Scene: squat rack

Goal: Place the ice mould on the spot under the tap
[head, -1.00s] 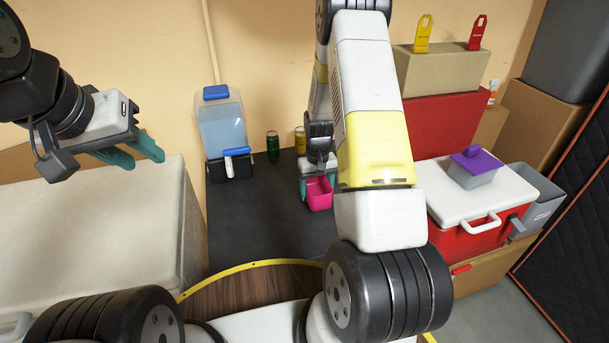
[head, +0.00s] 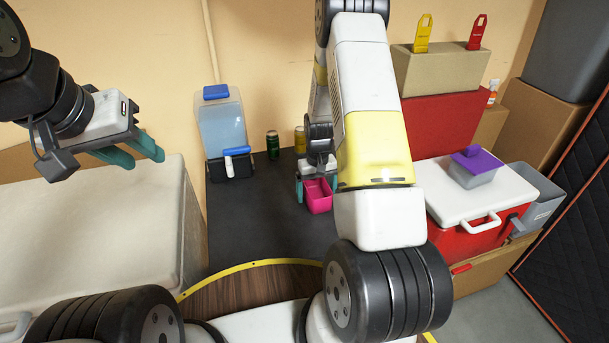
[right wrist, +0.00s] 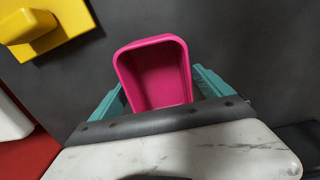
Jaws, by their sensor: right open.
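The pink ice mould (head: 318,198) is an open, empty box on the dark table top, right of the dispenser. It also shows in the right wrist view (right wrist: 158,75), upright between my teal fingers. My right gripper (right wrist: 160,92) is open around it, with a finger on each side; in the head view (head: 314,186) my arm hides part of it. The clear dispenser (head: 222,125) with a blue lid has a white-and-blue tap (head: 232,152) low on its front. The table spot below the tap is bare. My left gripper (head: 148,160) is open and empty at the upper left.
A yellow object (right wrist: 45,25) lies near the mould. A white chest (head: 90,225) borders the table's left.

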